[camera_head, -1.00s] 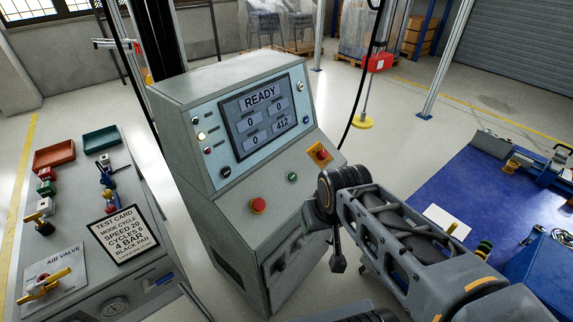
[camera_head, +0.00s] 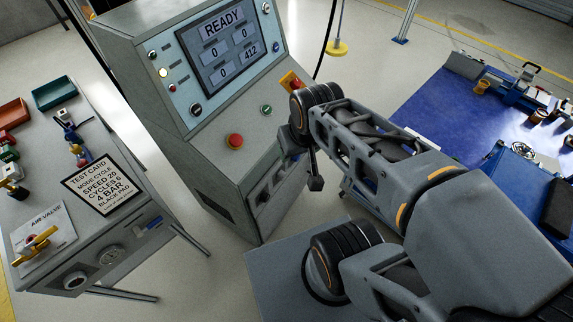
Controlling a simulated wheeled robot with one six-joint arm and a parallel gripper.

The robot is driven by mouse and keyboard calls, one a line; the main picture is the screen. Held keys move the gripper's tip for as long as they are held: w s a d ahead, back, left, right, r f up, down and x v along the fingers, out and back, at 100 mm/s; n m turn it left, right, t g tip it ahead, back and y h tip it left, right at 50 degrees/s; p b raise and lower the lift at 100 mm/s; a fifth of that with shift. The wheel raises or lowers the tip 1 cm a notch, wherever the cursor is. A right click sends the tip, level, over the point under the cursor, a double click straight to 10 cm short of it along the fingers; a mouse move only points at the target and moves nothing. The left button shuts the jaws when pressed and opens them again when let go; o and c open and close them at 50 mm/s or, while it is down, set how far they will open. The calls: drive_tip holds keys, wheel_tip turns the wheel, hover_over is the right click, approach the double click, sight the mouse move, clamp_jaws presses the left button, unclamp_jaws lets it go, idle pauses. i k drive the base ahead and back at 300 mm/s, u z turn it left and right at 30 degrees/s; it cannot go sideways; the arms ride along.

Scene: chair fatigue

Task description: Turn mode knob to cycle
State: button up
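The grey control console (camera_head: 205,165) stands left of centre in the head view. Its tilted screen (camera_head: 221,44) reads READY, with 0, 0, 0 and 412 below. A dark round knob (camera_head: 196,109) sits on the panel below the screen's left corner. No mode label is readable, so I cannot tell which one is the mode knob.
A red mushroom button (camera_head: 235,141) and a green button (camera_head: 266,110) sit on the console's ledge. A test card (camera_head: 103,187) reading MODE CYCLE, SPEED 20 lies on the left bench (camera_head: 150,262), near an air valve (camera_head: 36,240). A blue-topped bench (camera_head: 440,105) stands right.

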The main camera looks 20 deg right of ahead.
sight(264, 196)
drive_tip(key=z, duration=1.2)
drive_tip(key=k, duration=0.95)
drive_tip(key=u, duration=1.15)
drive_tip(key=i, duration=0.55)
drive_tip(key=u, duration=0.05)
